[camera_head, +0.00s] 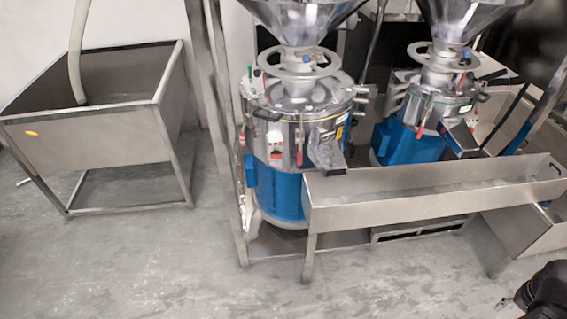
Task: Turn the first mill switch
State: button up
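The first mill (290,110) is the nearer, larger steel mill with a blue base, at the picture's centre. Small red handles show around its drum. A small white and red part (276,155) sits on its front, and another red part shows by the left post; I cannot tell which is the switch. A black shape (545,292) at the bottom right corner appears to be my gripper. It is cut off by the picture edge, well apart from the mill, and its fingers are not clear.
A second mill (420,105) stands to the right. A long steel trough (430,205) on legs runs in front of both mills. A steel bin (90,138) with a hose stands at left. The grey floor (150,265) at front left is clear.

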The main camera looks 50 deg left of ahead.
aim_at(275, 155)
jog(key=z, duration=0.1)
jog(key=k, duration=1.45)
jog(key=u, duration=1.8)
jog(key=i, duration=1)
jog(key=u, duration=0.05)
